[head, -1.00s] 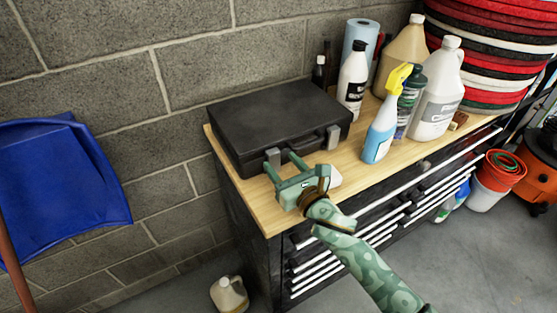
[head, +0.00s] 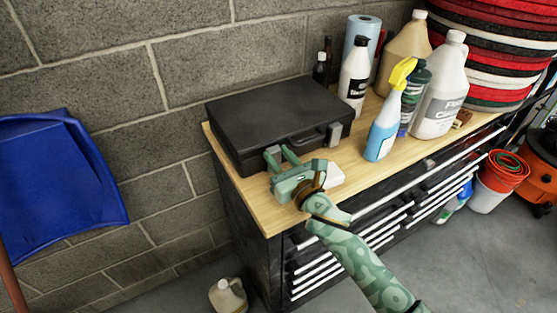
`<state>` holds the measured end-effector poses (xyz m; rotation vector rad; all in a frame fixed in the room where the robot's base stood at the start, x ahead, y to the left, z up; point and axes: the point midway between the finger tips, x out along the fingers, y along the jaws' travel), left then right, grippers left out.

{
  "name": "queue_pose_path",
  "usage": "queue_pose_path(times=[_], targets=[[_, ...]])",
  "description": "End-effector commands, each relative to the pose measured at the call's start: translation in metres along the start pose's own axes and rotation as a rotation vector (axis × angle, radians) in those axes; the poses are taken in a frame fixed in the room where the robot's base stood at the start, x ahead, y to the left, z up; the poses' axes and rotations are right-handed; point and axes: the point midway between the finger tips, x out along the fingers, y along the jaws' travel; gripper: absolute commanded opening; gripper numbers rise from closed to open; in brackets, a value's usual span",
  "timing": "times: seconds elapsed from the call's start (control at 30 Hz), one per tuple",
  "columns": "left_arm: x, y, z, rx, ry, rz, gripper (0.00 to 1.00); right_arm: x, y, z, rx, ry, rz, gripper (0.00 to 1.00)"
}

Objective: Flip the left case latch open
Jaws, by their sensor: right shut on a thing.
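A closed black case (head: 265,112) lies on the wooden worktop, its handle (head: 303,138) facing the front. Its right latch (head: 334,134) is grey and stands at the right of the front face. My right gripper (head: 278,153) is at the left end of the case's front, where the left latch sits. Its green fingers are shut on the left latch and cover most of it, so its angle cannot be told. The case lid is down. My left gripper is not in view.
A blue spray bottle (head: 382,132) with a yellow head and several other bottles stand right of the case. A white jug (head: 440,90) is behind. A block wall is close behind.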

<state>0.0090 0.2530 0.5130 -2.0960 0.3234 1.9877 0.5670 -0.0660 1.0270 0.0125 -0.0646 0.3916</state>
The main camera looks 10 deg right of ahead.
Motion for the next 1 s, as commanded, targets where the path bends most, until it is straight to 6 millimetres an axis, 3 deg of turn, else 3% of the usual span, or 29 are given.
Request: queue_pose_path(times=[0.03, 0.1, 0.43, 0.47, 0.53, 0.87, 1.0], targets=[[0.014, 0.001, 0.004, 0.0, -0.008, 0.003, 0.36, -0.001, 0.0, -0.009, 0.004, -0.019, 0.0, 0.08], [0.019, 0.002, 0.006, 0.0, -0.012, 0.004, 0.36, -0.003, 0.0, -0.008, 0.003, -0.043, 0.001, 0.08], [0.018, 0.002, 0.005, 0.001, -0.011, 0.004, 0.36, -0.004, 0.0, -0.002, 0.001, -0.058, 0.001, 0.08], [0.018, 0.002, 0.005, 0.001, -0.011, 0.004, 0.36, -0.004, 0.0, -0.002, 0.001, -0.058, 0.001, 0.34], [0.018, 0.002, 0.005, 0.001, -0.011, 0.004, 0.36, -0.004, 0.0, -0.002, 0.001, -0.058, 0.001, 0.53], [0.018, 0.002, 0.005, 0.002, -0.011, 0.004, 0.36, -0.006, 0.0, -0.002, 0.0, -0.058, 0.001, 0.53], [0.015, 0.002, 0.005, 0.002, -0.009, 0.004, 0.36, -0.025, 0.0, -0.003, 0.001, -0.056, 0.001, 0.53]])
